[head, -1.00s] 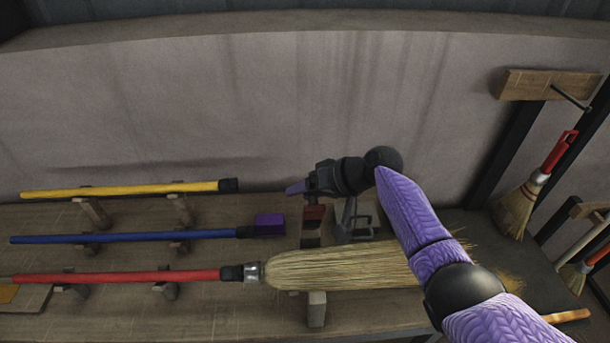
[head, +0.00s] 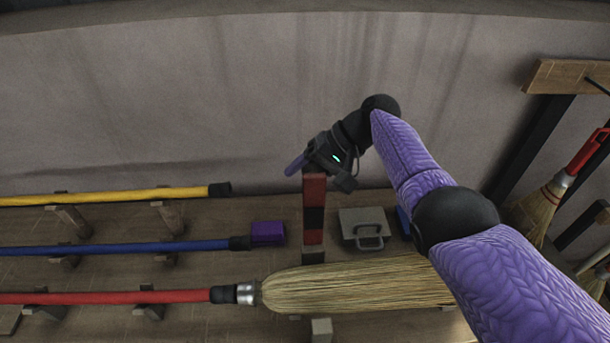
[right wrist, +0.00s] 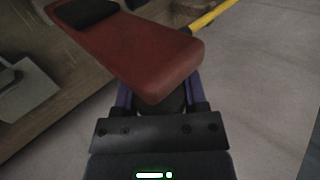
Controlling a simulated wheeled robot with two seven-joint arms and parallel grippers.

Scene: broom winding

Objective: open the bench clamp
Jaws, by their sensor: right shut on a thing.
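The bench clamp (head: 314,205) shows in the head view as a red and black arm standing at the back of the bench, just behind the broom's bristles. In the right wrist view its red end (right wrist: 160,55) fills the upper middle, with a black band further up. My right gripper (head: 300,168) is at the top end of this arm, with purple fingers on both sides of it, shut on the clamp. The exact grip is partly hidden beneath the red end. My left gripper is in neither view.
A straw broom (head: 355,285) with a red handle lies across the bench front. A blue handle (head: 130,246) and a yellow handle (head: 120,195) rest on wooden supports at left. A grey box with a handle (head: 365,228) sits right of the clamp. A wall stands behind.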

